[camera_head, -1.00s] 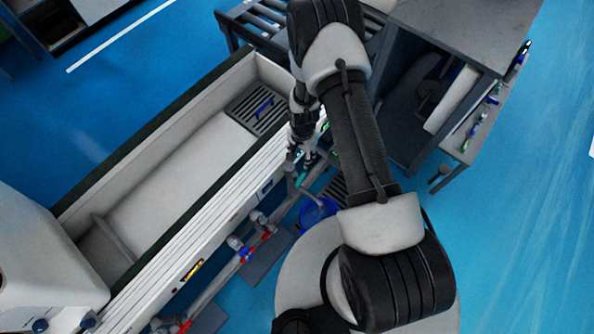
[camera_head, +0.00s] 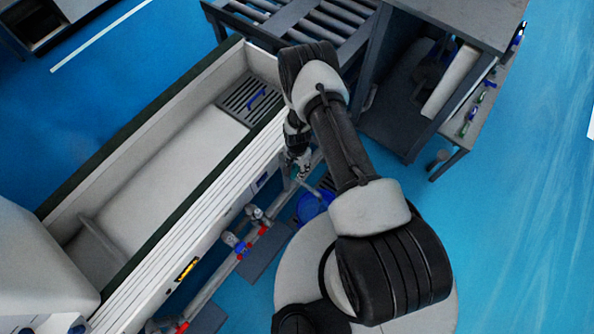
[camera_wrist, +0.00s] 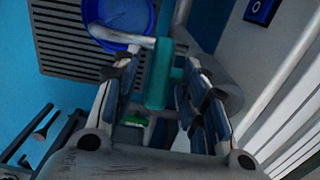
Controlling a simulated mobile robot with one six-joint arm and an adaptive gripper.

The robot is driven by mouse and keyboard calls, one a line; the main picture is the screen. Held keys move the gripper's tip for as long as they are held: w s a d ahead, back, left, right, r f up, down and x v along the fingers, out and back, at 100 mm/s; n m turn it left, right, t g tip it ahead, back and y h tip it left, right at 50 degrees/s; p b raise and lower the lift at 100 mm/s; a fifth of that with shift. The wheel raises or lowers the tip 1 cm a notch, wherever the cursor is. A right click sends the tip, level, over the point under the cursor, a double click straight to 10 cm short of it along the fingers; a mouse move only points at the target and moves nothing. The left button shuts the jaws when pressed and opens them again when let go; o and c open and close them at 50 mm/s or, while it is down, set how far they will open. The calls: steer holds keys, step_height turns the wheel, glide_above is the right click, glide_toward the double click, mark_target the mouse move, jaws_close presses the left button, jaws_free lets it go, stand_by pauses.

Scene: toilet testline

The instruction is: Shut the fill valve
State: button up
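In the wrist view, a teal valve handle (camera_wrist: 160,75) sits on a grey pipe (camera_wrist: 122,36) whose bent end reaches over a blue bucket. I take it to be the fill valve's handle. My gripper (camera_wrist: 163,88) has its two fingers apart, one on each side of the handle. A small gap shows on the left; on the right the finger is very close, and I cannot tell whether it touches. In the head view my gripper (camera_head: 302,168) is low beside the trough's right end, and the handle is not clear there.
The blue bucket (camera_head: 311,206) stands on a floor grate below; it also shows in the wrist view (camera_wrist: 122,18). The long trough (camera_head: 190,150) lies left of my arm. Pipes with red and blue valves (camera_head: 243,247) run along its front. A grey cabinet (camera_head: 405,120) stands beyond.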

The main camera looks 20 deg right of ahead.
steer(key=shift+f, duration=0.95)
jaws_close()
